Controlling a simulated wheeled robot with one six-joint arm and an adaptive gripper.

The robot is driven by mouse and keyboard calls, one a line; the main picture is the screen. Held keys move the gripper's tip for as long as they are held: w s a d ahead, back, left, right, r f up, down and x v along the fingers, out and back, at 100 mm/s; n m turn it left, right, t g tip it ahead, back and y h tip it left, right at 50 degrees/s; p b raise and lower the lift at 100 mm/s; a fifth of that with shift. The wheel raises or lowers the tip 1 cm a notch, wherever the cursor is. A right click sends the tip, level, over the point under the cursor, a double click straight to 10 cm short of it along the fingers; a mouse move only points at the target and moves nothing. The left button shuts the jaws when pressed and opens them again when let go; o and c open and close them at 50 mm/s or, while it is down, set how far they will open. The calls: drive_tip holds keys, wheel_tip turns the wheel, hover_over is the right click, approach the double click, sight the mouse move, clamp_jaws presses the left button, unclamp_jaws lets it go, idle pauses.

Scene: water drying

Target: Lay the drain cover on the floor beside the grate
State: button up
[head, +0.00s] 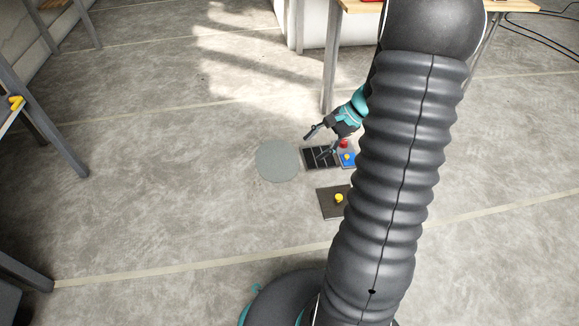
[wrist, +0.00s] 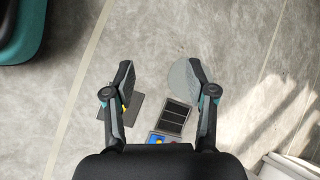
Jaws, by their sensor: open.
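The drain cover, a dark square plate (head: 327,209) with a yellow knob (head: 339,198), lies flat on the floor in front of the grate, apart from it. In the wrist view the cover (wrist: 136,105) is partly hidden behind the left finger. The grate (head: 313,162), a dark panel with bars, lies just behind the cover in the head view; it also shows between the fingers in the wrist view (wrist: 173,117). My gripper (head: 317,146) is open and empty above the grate area, its fingers wide apart in the wrist view (wrist: 160,70).
A round grey-green patch (head: 278,161) is on the floor left of the grate. A wooden-topped table (head: 355,6) stands behind.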

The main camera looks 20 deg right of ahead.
drive_tip(key=s+a+r+n+h, duration=0.4)
drive_tip(key=s+a+r+n, duration=0.35)
drive_tip(key=a+r, duration=0.45)
drive_tip(key=s+a+r+n+t+h, duration=0.1)
drive_tip(key=s+a+r+n, duration=0.1)
drive_tip(key=s, duration=0.4)
drive_tip(key=s+a+r+n+t+h, duration=0.1)
drive_tip(key=s+a+r+n+h, duration=0.1)
drive_tip(key=s+a+r+n, duration=0.1)
drive_tip(key=s+r+n, duration=0.1)
drive_tip(key=s, duration=0.1)
drive_tip(key=shift+s+r+n+t, duration=0.25)
drive_tip(key=shift+s+n+t, duration=0.1)
drive_tip(key=shift+s+t, duration=0.05)
